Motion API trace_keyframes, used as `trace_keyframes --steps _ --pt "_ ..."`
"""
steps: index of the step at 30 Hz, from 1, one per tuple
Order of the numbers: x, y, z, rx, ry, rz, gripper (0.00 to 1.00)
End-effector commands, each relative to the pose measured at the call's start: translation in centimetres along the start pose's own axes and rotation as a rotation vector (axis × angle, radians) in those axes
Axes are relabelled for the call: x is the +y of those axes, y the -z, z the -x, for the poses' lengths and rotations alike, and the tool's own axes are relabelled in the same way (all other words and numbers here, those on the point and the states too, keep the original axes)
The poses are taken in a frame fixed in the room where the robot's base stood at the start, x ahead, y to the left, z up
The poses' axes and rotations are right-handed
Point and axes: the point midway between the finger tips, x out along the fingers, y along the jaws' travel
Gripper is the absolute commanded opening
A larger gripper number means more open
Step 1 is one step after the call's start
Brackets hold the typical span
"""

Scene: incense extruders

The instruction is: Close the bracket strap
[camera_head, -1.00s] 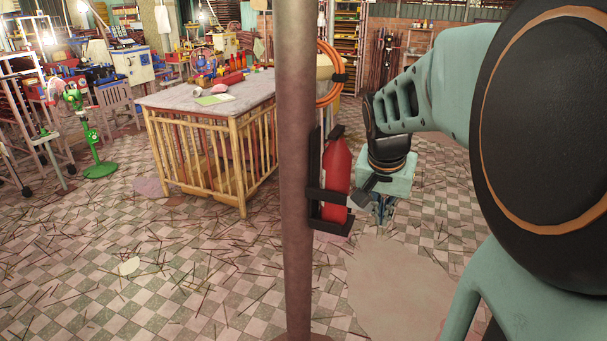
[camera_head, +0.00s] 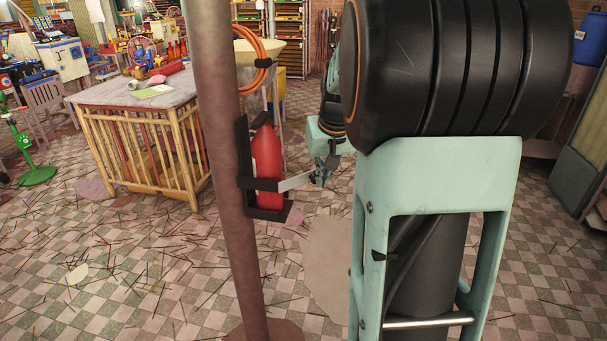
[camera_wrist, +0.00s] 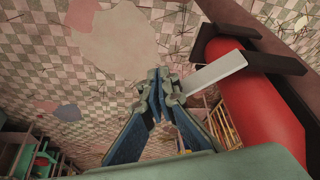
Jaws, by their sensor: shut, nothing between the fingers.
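A red cylinder (camera_head: 267,155), like a fire extinguisher, stands upright in a black bracket (camera_head: 243,150) fixed to a pole. A pale flat strap (camera_head: 296,181) sticks out to the right from the bracket's front, standing away from the cylinder. My gripper (camera_head: 321,178) is at the strap's free end. In the wrist view, the strap (camera_wrist: 216,72) reaches from the bracket's dark band toward my fingertips (camera_wrist: 160,84), which are together with nothing between them. Strap and fingertips look very close; I cannot tell whether they touch. The red cylinder (camera_wrist: 265,105) is right of my gripper.
The pole (camera_head: 222,130) stands left of the bracket, with an orange hose coil (camera_head: 264,70) above it. A wooden slatted table (camera_head: 140,135) stands behind on the left. The tiled floor is strewn with thin sticks. A blue barrel (camera_head: 590,35) is at the far right.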

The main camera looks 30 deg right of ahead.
Motion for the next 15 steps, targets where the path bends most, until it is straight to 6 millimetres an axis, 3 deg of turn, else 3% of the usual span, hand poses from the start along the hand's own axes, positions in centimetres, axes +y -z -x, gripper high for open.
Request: trace_keyframes --steps 10,15 --pt "0.2 2.1 -0.9 0.000 0.082 0.203 0.00" --pt "0.1 3.1 -1.3 0.000 0.158 0.391 0.00"
